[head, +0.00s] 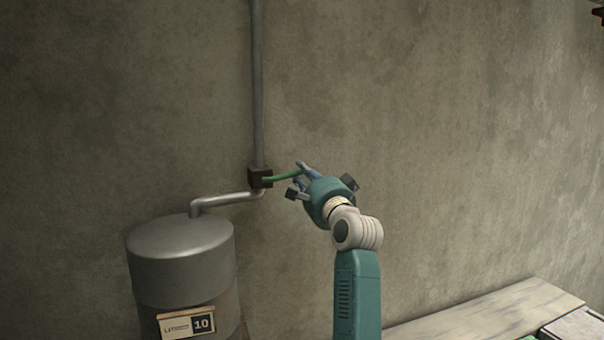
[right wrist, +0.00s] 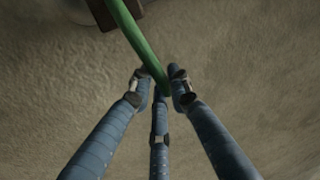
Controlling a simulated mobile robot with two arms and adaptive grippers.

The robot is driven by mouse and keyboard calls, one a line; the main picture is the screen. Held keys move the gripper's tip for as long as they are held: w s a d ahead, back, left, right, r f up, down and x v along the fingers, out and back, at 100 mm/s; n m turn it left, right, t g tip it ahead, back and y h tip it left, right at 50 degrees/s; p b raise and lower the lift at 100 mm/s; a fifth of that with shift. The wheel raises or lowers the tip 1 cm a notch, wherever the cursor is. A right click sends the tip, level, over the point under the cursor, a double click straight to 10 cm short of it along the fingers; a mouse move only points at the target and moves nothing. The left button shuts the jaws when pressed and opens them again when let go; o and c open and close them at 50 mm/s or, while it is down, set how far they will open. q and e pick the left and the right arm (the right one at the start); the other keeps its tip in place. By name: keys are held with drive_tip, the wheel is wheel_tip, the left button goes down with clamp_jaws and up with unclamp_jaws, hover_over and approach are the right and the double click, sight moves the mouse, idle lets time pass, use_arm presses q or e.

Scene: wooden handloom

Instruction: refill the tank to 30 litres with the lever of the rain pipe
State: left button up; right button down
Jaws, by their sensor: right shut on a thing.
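The green lever (head: 283,177) sticks out to the right from the dark valve box (head: 260,177) on the grey rain pipe (head: 258,90). My right gripper (head: 302,171) is shut on the lever's free end. In the right wrist view the fingers (right wrist: 160,90) close around the end of the green lever (right wrist: 137,42). The grey metal tank (head: 180,255) stands at the lower left, and a bent spout (head: 225,199) runs from the valve box to its top. The sign (head: 187,326) on the tank reads 10. My left gripper is not in view.
A bare, stained wall (head: 430,130) stands behind everything. A wooden bench or board (head: 490,312) lies at the lower right.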

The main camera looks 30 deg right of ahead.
drive_tip(key=shift+d+r, duration=0.1)
drive_tip(key=shift+r, duration=0.05)
drive_tip(key=c, duration=1.8)
unclamp_jaws()
drive_tip(key=shift+o, duration=0.6)
drive_tip(key=shift+s, duration=0.1)
drive_tip(key=v, duration=1.2)
drive_tip(key=shift+d, duration=0.1)
